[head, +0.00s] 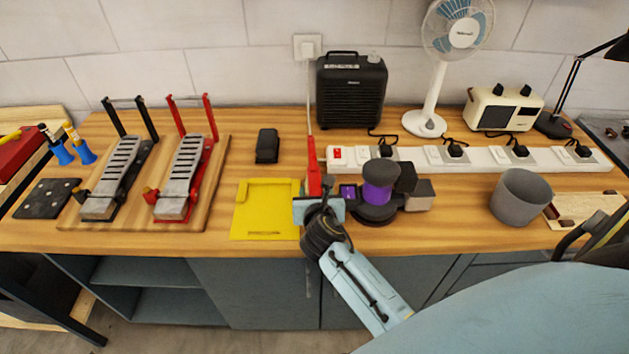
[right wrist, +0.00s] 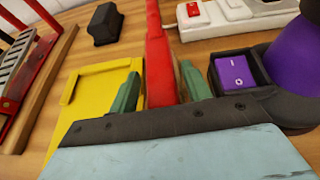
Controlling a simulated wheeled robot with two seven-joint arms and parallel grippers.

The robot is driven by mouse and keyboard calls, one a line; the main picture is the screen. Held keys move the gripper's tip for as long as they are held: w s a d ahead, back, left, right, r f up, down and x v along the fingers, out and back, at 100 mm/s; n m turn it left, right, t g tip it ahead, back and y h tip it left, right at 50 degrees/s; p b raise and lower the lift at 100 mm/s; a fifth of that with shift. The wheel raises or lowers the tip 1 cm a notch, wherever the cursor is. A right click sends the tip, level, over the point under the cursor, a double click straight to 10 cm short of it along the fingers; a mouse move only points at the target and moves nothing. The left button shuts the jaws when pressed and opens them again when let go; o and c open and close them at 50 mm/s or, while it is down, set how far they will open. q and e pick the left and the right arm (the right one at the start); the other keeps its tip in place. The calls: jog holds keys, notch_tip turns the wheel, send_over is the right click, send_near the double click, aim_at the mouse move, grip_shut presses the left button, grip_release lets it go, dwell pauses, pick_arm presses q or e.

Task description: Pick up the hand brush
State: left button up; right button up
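The hand brush appears to be the long red piece (head: 313,172) that lies on the bench beside the right edge of a yellow dustpan-like tray (head: 250,222). My right gripper (head: 318,200) is low over the bench front at its near end. In the right wrist view the red piece (right wrist: 159,60) runs between the two green fingertips (right wrist: 160,88), one on each side. The fingers look apart, with a narrow gap beside it. Its near end is hidden behind the gripper body. My left gripper is not in view.
A purple-and-black sander-like tool (head: 377,195) stands close on the right. A white power strip (head: 480,156) runs behind, before a black heater (head: 350,92). A black block (head: 267,146) lies behind the yellow tray. A grey cup (head: 520,197) stands farther right.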

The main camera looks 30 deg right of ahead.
jog(key=c, duration=0.9)
